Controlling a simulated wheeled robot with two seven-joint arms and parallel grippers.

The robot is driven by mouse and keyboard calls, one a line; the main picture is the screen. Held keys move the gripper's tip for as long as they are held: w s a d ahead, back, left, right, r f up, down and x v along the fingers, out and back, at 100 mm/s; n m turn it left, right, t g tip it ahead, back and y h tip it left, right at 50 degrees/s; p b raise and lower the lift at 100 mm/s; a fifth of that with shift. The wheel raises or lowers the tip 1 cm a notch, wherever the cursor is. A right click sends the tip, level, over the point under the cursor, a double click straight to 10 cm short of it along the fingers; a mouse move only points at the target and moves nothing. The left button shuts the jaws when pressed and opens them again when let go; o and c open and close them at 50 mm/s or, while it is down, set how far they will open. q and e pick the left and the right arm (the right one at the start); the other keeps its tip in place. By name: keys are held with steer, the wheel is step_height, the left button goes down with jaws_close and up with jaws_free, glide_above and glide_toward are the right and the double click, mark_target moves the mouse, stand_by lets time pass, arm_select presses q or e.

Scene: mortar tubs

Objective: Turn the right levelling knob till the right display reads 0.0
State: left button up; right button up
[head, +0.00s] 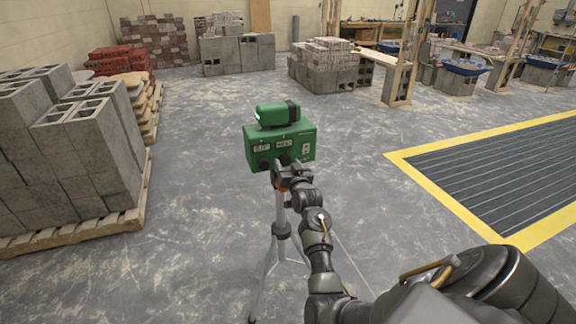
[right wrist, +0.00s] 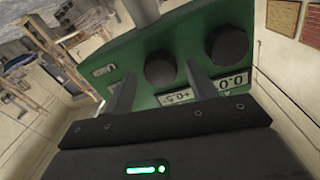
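A green levelling instrument (head: 251,150) stands on a tripod, with two small displays on its front. The right wrist view shows this front upside down. There the right knob (right wrist: 160,68) is a round dark knob, and the left knob (right wrist: 227,44) is beside it. The right display (right wrist: 188,95) seems to read 0.5, its sign hard to tell; the left display (right wrist: 229,83) reads 0.0. My right gripper (head: 285,170) is at the instrument's front. In the wrist view its fingers (right wrist: 161,80) are open, one on each side of the right knob, with gaps showing. My left gripper is out of view.
The tripod (head: 281,230) spreads its legs on the floor below. A pallet of grey blocks (head: 100,227) stands at the left. More block stacks (head: 237,54) stand behind. A yellow-edged floor grate (head: 490,170) lies at the right. Floor around the tripod is clear.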

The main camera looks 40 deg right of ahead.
steer(key=c, duration=0.9)
steer(key=shift+n, duration=0.4)
steer(key=n, duration=0.2)
steer(key=shift+f+n, duration=0.1)
steer(key=shift+n, duration=0.3)
steer(key=n, duration=0.3)
steer(key=shift+n+p, duration=0.3)
steer(key=shift+n, duration=0.1)
steer(key=n, duration=0.4)
steer(key=shift+n+t, duration=0.3)
steer(key=shift+t, duration=0.1)
steer(key=shift+n+y+p, duration=0.3)
steer(key=shift+n+p, duration=0.1)
steer(key=shift+n, duration=1.4)
